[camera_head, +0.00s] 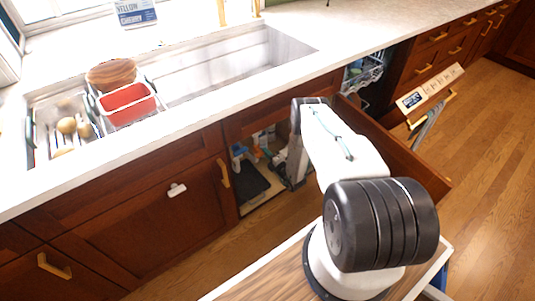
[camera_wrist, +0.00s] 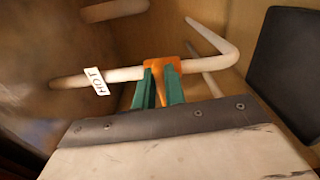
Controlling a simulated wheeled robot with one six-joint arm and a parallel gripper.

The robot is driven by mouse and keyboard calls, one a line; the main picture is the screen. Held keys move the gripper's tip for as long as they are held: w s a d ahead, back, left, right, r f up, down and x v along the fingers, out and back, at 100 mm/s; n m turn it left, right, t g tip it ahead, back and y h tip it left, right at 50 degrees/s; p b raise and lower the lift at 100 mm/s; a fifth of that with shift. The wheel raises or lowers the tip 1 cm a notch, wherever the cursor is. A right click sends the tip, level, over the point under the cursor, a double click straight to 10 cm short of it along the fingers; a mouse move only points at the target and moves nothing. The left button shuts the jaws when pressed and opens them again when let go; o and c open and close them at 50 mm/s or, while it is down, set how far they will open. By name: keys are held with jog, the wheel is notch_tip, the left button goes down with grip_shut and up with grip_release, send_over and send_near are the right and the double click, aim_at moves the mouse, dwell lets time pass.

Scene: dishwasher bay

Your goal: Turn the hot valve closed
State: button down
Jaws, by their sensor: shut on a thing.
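The hot valve (camera_wrist: 161,66) shows in the wrist view as an orange handle on a pale pipe. A white tag reading HOT (camera_wrist: 97,81) hangs on the pipe to the left of it. My gripper (camera_wrist: 160,84) has green fingers, one on each side of the orange handle, shut on it. The fingers cover part of the handle, so its exact angle is hard to tell. In the head view my arm reaches into the open cabinet under the sink, and the valve cannot be made out there.
The open cabinet (camera_head: 246,206) holds a few small items and a dark mat. Its open door (camera_head: 395,150) stands to the right of my arm. In the wrist view, another pale pipe (camera_wrist: 113,10) runs at upper left and a dark panel (camera_wrist: 288,70) stands at right.

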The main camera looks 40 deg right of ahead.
jog(key=shift+s+a+f+m, duration=0.2)
jog(key=shift+f+m, duration=0.1)
jog(key=shift+m, duration=0.3)
jog(key=c, duration=1.5)
grip_release()
jog(key=shift+o, duration=0.2)
jog(key=shift+w+d+r, duration=0.1)
jog(key=s, duration=0.7)
jog(key=shift+s, duration=0.4)
jog(key=shift+d, duration=0.15)
